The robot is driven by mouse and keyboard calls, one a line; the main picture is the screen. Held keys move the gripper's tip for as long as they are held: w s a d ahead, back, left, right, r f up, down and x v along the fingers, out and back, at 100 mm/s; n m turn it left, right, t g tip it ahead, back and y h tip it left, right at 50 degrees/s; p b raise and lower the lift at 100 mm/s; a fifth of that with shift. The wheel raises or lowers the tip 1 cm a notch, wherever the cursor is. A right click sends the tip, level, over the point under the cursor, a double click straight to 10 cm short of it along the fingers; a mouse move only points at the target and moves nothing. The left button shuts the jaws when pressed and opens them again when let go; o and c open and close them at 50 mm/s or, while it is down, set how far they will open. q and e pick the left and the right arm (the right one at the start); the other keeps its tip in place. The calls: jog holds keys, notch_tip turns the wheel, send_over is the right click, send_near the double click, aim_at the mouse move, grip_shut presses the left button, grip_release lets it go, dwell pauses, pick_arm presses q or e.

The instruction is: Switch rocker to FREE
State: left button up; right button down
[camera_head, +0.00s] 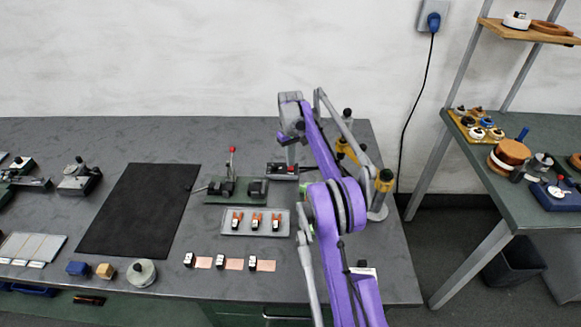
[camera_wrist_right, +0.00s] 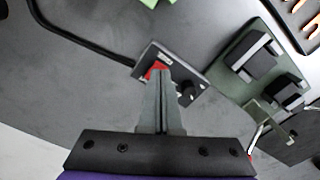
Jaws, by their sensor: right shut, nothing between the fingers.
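A small dark switch box (camera_head: 282,170) stands near the back of the grey bench. It also shows in the right wrist view (camera_wrist_right: 203,84), with a red rocker (camera_wrist_right: 155,68), a small pale label and a black knob. My right gripper (camera_head: 291,160) is shut and empty. It points down at the box, and its closed fingertips (camera_wrist_right: 161,74) overlap the red rocker's edge in the wrist view. I cannot tell whether they touch it. The fingers partly hide the rocker, and its position cannot be read. My left gripper is not in view.
A green-based fixture with a red-tipped lever (camera_head: 232,152) stands left of the box. A grey tray (camera_head: 228,227) with several orange-handled pieces lies in front. A black mat (camera_head: 140,210) lies left. A black cable (camera_wrist_right: 75,38) runs to the box.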

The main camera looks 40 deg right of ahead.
aim_at(290, 169)
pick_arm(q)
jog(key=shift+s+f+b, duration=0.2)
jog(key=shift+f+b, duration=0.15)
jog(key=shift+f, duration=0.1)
pick_arm(e)
jog(key=shift+f, duration=1)
dwell(0.4)
jog(key=shift+r+p, duration=1.5)
jog(key=shift+r, duration=2.05)
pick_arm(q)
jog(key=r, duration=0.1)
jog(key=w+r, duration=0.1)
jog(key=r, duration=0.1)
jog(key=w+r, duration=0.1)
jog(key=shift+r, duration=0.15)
pick_arm(e)
jog(key=shift+a, duration=0.1)
